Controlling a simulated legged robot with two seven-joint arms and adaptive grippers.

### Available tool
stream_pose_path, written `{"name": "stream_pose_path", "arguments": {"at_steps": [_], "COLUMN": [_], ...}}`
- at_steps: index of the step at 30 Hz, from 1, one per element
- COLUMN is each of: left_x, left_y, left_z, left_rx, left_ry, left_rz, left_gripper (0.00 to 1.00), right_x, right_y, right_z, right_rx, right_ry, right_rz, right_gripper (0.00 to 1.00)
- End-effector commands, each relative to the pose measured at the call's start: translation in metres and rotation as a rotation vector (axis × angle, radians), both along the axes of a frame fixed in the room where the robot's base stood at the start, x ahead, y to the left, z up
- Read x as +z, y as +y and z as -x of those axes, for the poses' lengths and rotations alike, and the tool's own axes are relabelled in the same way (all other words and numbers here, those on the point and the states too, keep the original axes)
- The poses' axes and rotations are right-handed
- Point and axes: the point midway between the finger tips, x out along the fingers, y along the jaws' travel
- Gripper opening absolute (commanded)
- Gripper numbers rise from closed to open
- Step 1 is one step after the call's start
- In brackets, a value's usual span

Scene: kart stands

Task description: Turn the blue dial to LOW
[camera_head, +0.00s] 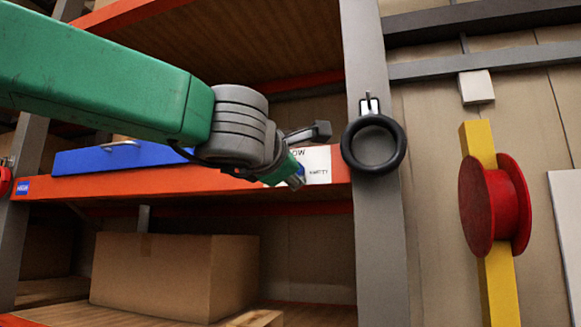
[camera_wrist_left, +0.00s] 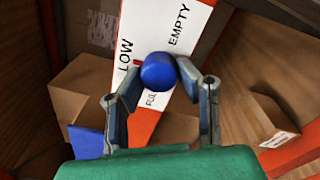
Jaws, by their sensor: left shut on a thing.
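The blue dial (camera_wrist_left: 158,72) is a rounded blue knob on a white label (camera_wrist_left: 128,40) in the left wrist view. LOW is printed left of it, EMPTY to the upper right, and a partly covered word starting "FU" below. My left gripper (camera_wrist_left: 157,76) is shut on the dial, one finger on each side. In the head view my green left arm reaches in from the left to the label (camera_head: 318,166) on the orange shelf beam, and largely hides the dial.
A grey post with a black ring (camera_head: 373,144) stands just right of the label. A blue box (camera_head: 95,160) lies on the shelf, and a cardboard box (camera_head: 165,275) sits below. A red spool (camera_head: 487,207) on a yellow bar is at the right.

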Motion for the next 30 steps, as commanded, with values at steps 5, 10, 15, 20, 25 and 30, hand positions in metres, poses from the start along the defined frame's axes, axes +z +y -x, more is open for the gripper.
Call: {"name": "stream_pose_path", "arguments": {"at_steps": [5, 10, 15, 20, 25, 30], "left_x": [0.0011, -0.0001, -0.0009, -0.0015, -0.0016, -0.0021], "left_y": [-0.0025, -0.0029, -0.0031, -0.0034, -0.0022, -0.0012], "left_z": [0.0022, 0.0022, 0.0022, 0.0022, 0.0007, -0.0018], "left_rx": [-0.006, -0.007, -0.007, -0.008, -0.005, -0.003], "left_ry": [-0.014, -0.016, -0.015, -0.015, -0.014, -0.012], "left_rz": [-0.038, -0.049, -0.05, -0.05, -0.049, -0.049], "left_gripper": [0.0, 0.0, 0.0, 0.36, 0.49, 0.49], "right_x": [0.0037, 0.0041, 0.0039, 0.0039, 0.0039, 0.0039], "right_y": [0.0, 0.0, 0.0, 0.0, 0.0, 0.0], "right_z": [0.0001, 0.0001, 0.0001, 0.0001, 0.0001, 0.0001], "right_rx": [0.0, 0.0, 0.0, 0.0, 0.0, 0.0], "right_ry": [0.0, 0.0, 0.0, 0.0, 0.0, 0.0], "right_rz": [0.0, 0.0, 0.0, 0.0, 0.0, 0.0], "right_gripper": [0.4, 0.4, 0.4, 0.4, 0.4, 0.4]}}
